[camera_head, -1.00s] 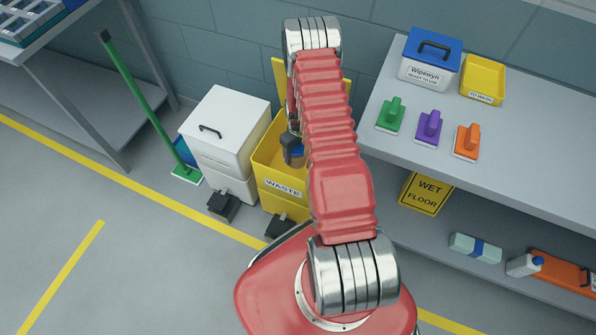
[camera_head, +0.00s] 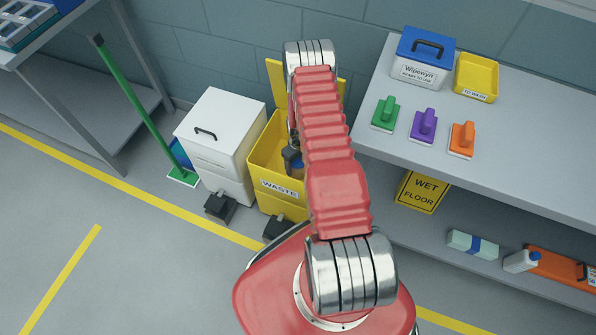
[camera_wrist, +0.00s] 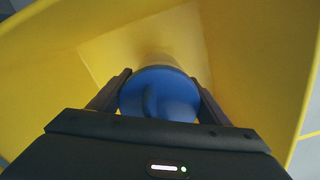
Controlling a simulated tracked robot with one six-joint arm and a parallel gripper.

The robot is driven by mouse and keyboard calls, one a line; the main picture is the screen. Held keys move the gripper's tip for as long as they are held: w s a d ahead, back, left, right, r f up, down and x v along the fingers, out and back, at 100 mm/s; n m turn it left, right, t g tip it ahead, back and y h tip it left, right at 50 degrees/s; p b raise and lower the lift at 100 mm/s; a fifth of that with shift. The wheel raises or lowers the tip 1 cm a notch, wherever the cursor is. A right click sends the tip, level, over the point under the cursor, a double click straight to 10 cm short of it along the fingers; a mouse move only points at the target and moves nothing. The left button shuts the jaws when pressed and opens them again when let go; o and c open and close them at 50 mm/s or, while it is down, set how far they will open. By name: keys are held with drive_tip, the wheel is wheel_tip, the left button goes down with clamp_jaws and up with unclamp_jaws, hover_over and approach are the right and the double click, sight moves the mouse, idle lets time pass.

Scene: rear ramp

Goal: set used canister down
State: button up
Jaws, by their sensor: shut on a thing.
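The used canister shows in the wrist view as a round blue top (camera_wrist: 160,95) with a paler body beyond it. My gripper (camera_wrist: 160,88) is shut on it, one dark finger on each side. Yellow walls of the waste bin (camera_wrist: 50,75) surround it, so the canister is inside the bin's opening. In the head view, the yellow bin labelled WASTE (camera_head: 280,188) stands on the floor, and my gripper (camera_head: 293,163) reaches down into it. My arm hides the bin's right part and most of the canister. I cannot tell whether the canister touches the bin's bottom.
A white lidded bin (camera_head: 222,140) stands left of the waste bin, with a green-handled broom (camera_head: 143,105) beyond. A grey bench (camera_head: 525,135) at right holds a blue-lidded box (camera_head: 424,58), a yellow tray (camera_head: 476,78) and coloured brushes. Black pedals (camera_head: 220,206) sit in front of the bins.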

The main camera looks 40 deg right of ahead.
drive_tip(key=shift+f, duration=0.8)
drive_tip(key=shift+f, duration=0.1)
drive_tip(key=shift+w+f, duration=0.1)
drive_tip(key=shift+f, duration=1.9)
drive_tip(key=o, duration=1.7)
drive_tip(key=shift+f, duration=0.1)
drive_tip(key=shift+o, duration=0.2)
drive_tip(key=shift+r, duration=6.1)
